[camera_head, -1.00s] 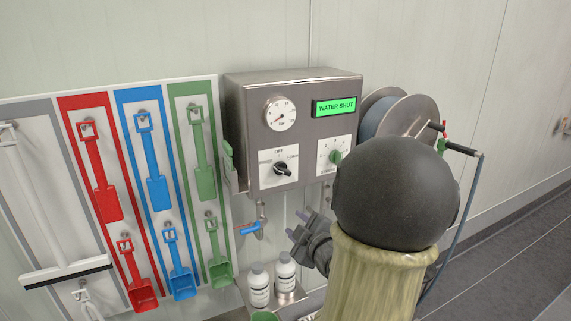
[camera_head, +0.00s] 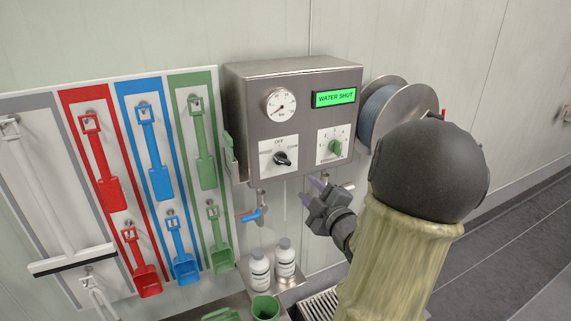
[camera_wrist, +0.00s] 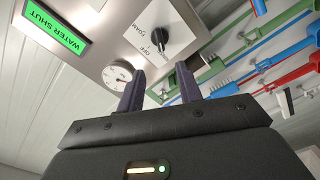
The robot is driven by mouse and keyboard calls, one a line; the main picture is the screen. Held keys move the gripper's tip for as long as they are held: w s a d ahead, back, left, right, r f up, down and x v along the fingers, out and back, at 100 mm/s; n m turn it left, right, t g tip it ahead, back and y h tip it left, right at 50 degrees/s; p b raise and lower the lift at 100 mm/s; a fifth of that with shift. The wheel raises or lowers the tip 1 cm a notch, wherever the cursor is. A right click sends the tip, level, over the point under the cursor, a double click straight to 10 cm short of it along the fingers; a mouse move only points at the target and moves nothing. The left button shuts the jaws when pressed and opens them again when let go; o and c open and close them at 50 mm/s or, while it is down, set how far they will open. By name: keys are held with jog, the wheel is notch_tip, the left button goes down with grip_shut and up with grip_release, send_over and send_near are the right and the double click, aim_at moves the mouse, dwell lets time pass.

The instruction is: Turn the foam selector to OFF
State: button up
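The foam selector (camera_head: 282,158) is a black knob on a white plate at the lower left of the steel control box (camera_head: 250,88). OFF is printed at the top of its plate. The knob also shows in the wrist view (camera_wrist: 158,37), beyond my fingertips. My gripper (camera_head: 321,182) is below the box, lower right of the selector, apart from it. In the wrist view my gripper (camera_wrist: 160,82) has its two dark fingers spread, with nothing between them.
A green knob (camera_head: 335,147) sits right of the selector. Above are a gauge (camera_head: 281,103) and a display (camera_head: 336,98) reading WATER SHUT. A blue-handled tap (camera_head: 251,215) and white bottles (camera_head: 260,269) are below. A hose reel (camera_head: 405,105) is at right, coloured tools at left.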

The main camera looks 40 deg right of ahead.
aim_at(284, 163)
jog(key=p+x, duration=0.2)
jog(key=x, duration=1.2)
jog(key=shift+w, duration=0.25)
grip_shut()
